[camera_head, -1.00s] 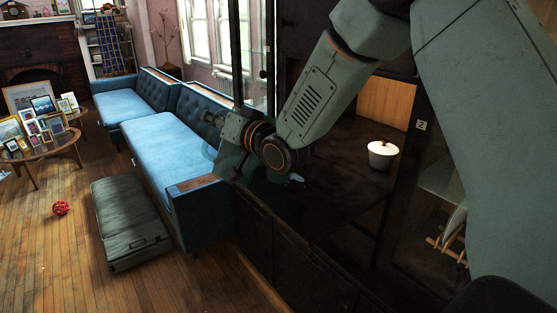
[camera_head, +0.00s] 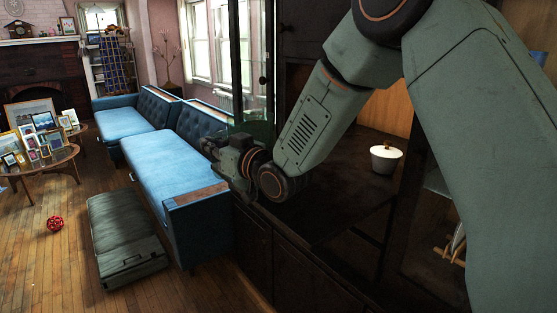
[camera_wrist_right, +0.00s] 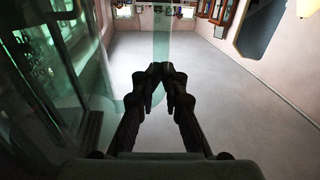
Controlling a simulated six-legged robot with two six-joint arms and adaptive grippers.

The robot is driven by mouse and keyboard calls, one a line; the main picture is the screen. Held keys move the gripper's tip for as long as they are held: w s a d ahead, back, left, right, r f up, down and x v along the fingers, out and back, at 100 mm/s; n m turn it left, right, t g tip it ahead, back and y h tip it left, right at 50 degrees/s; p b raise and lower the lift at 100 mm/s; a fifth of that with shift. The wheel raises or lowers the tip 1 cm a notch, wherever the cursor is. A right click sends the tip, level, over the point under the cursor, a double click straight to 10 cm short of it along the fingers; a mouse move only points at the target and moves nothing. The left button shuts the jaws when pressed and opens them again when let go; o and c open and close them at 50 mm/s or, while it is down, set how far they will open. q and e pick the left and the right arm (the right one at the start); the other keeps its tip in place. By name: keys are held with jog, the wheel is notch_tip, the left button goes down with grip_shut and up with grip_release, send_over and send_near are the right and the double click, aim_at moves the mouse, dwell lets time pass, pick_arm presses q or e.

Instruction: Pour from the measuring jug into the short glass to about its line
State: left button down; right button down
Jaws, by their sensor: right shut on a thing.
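My right gripper (camera_head: 222,158) is at the end of the arm reaching over the dark cabinet top, near the end of the blue sofa. In the right wrist view its fingers (camera_wrist_right: 163,78) are closed together on a clear, faintly green glass piece (camera_wrist_right: 163,38). This looks like part of the measuring jug, but its outline is too faint to tell its tilt or contents. A green glassy patch (camera_head: 262,130) shows just behind the gripper in the head view; I cannot tell which vessel it is. I cannot make out the short glass or its line. My left gripper is not in view.
A white lidded pot (camera_head: 386,159) stands on a dark cabinet surface to the right. Dark cabinet posts and an open glass door frame the area. A blue sofa (camera_head: 163,160), a green case (camera_head: 122,240) and a small red ball (camera_head: 55,223) are to the left.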

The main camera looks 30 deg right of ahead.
jog(key=s+a+r+p, duration=0.1)
jog(key=a+r+p, duration=0.1)
jog(key=a+r, duration=0.2)
jog(key=shift+s+a+r, duration=0.15)
jog(key=shift+a, duration=0.25)
dwell(0.4)
notch_tip(320, 180, up, 3)
jog(key=p, duration=0.2)
jog(key=shift+r+p, duration=0.1)
jog(key=shift+p, duration=0.2)
jog(key=shift+d, duration=0.1)
